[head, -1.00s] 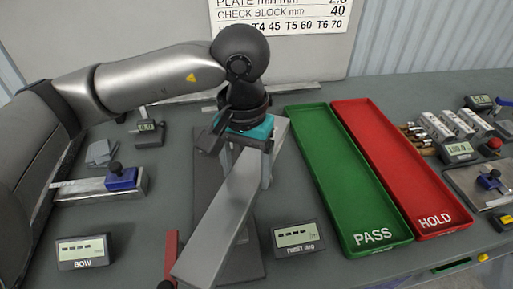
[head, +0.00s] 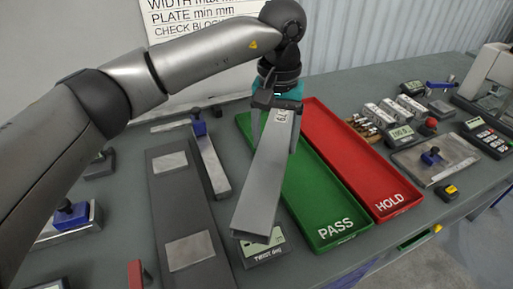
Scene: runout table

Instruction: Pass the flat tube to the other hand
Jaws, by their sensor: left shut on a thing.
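The flat tube (head: 262,182) is a long grey rectangular bar with an open near end and a small label at its far end. My left gripper (head: 276,122) is shut on the tube near its far end. The tube hangs above the table, its near end over the twist gauge, and covers part of the green PASS tray (head: 318,202). My right gripper is not in view.
The red HOLD tray (head: 352,160) lies beside the green one. A dark plate with two bright pads (head: 172,210) and a bar with a blue clamp (head: 210,160) lie left. The twist gauge (head: 262,247) stands below the tube. Blocks and gauges (head: 400,112) crowd the right.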

